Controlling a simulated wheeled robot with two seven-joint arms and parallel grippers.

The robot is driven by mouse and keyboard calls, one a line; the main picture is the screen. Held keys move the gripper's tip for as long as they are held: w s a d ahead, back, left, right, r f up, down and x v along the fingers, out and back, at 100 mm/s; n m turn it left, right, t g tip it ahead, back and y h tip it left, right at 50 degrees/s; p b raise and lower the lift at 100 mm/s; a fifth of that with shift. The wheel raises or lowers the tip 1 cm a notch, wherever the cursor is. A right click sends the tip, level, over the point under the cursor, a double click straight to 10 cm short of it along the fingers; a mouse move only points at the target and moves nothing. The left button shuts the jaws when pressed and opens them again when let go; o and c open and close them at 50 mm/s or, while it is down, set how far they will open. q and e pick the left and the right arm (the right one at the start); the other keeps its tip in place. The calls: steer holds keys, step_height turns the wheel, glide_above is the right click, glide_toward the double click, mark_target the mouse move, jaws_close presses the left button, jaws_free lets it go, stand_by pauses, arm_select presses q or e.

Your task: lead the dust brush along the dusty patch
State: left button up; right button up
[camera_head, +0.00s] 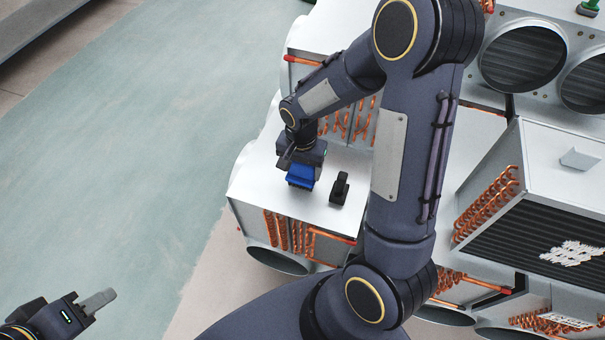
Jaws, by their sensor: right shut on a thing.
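My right gripper (300,159) is over the white top of a coil unit (264,190) left of centre. It is shut on a blue block-like thing with a ragged lower edge, which I take for the dust brush (300,176). I cannot tell whether the brush touches the white top. A ragged pale patch (572,253), perhaps the dusty patch, shows on the dark grille of the unit at right, well away from the brush. My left gripper (103,299) is low at the far left, over the floor, with nothing seen in it; its finger gap is not clear.
A small black upright thing (340,188) stands just right of the brush. Copper coils (487,203) line the units' sides. Round duct openings (522,58) are at the upper right. My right arm covers the middle. The greenish floor (120,150) at left is clear.

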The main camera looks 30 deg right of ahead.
steer(key=shift+r+p, duration=2)
steer(key=shift+r, duration=1)
